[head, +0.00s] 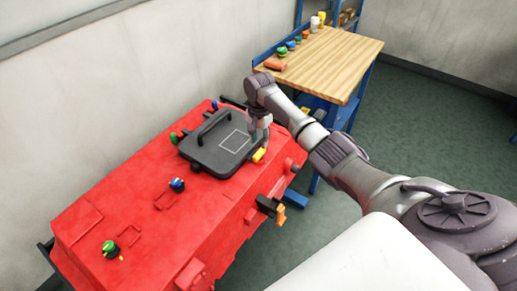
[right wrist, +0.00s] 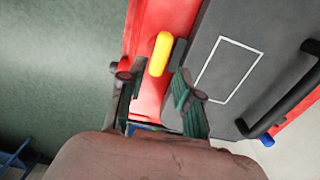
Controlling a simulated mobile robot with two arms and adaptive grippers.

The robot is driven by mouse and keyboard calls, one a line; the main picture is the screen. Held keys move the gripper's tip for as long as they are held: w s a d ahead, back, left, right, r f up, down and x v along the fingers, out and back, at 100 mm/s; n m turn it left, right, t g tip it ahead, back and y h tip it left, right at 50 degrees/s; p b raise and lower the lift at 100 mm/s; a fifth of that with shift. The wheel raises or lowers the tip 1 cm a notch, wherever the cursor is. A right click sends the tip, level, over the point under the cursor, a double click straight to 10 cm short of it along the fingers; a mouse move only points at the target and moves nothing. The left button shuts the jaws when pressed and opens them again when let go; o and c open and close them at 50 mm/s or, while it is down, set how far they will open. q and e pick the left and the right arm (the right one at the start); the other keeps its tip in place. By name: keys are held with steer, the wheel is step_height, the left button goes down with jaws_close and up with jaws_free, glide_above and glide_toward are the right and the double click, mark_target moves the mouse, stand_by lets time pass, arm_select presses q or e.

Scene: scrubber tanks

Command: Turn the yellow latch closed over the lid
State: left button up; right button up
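The black lid (head: 205,158) with its raised handle (head: 213,124) lies on top of the red scrubber tank (head: 140,185). The small yellow latch (head: 259,155) is at the lid's right edge. In the right wrist view the latch (right wrist: 159,54) lies beside the lid (right wrist: 222,62), roughly along its edge, not across it. My right gripper (head: 262,138) points down just above the latch. Its two fingers (right wrist: 158,90) are apart, with the latch showing ahead in the gap between them; whether they touch it I cannot tell. My left gripper is not in view.
Small green and blue caps (head: 177,184) sit on the tank. An orange-tipped valve (head: 281,213) sticks out from the tank's near side. A wooden-topped workbench (head: 325,62) with bottles stands behind. Green floor (head: 420,135) lies open to the right.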

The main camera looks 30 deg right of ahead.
mark_target(259, 152)
step_height(259, 152, down, 6)
steer(key=shift+f, duration=0.15)
steer(key=shift+c, duration=0.3)
jaws_close()
